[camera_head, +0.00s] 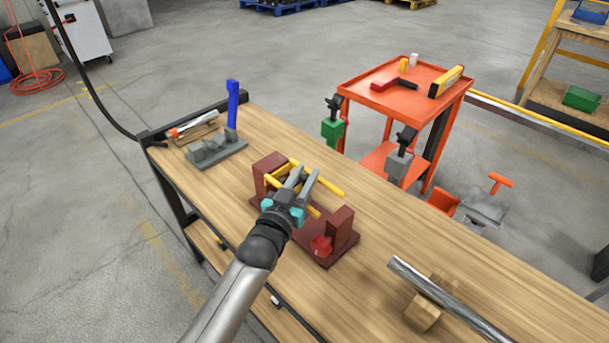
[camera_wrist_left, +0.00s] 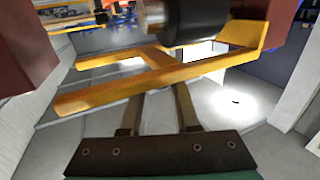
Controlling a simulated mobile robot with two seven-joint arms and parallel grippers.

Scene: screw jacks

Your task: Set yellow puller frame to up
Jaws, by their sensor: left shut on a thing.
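The yellow puller frame (camera_head: 331,187) is mounted on a dark red stand (camera_head: 341,228) on the wooden bench. Its bars run between the stand's two upright blocks, and one bar reaches out towards the far right. My left gripper (camera_head: 306,175) is over the stand, shut on the frame. In the left wrist view the frame's yellow bars (camera_wrist_left: 150,89) cross in front of the fingers (camera_wrist_left: 158,112), which hide part of the grip. A dark cylinder (camera_wrist_left: 205,22) with a metal shaft is beyond the bars. My right gripper is in neither view.
A grey fixture (camera_head: 215,150) with a blue lever (camera_head: 232,104) stands at the bench's far left. A metal bar (camera_head: 445,297) lies on a wooden block at the right. An orange cart (camera_head: 365,100) stands behind the bench. Bare bench top separates these things.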

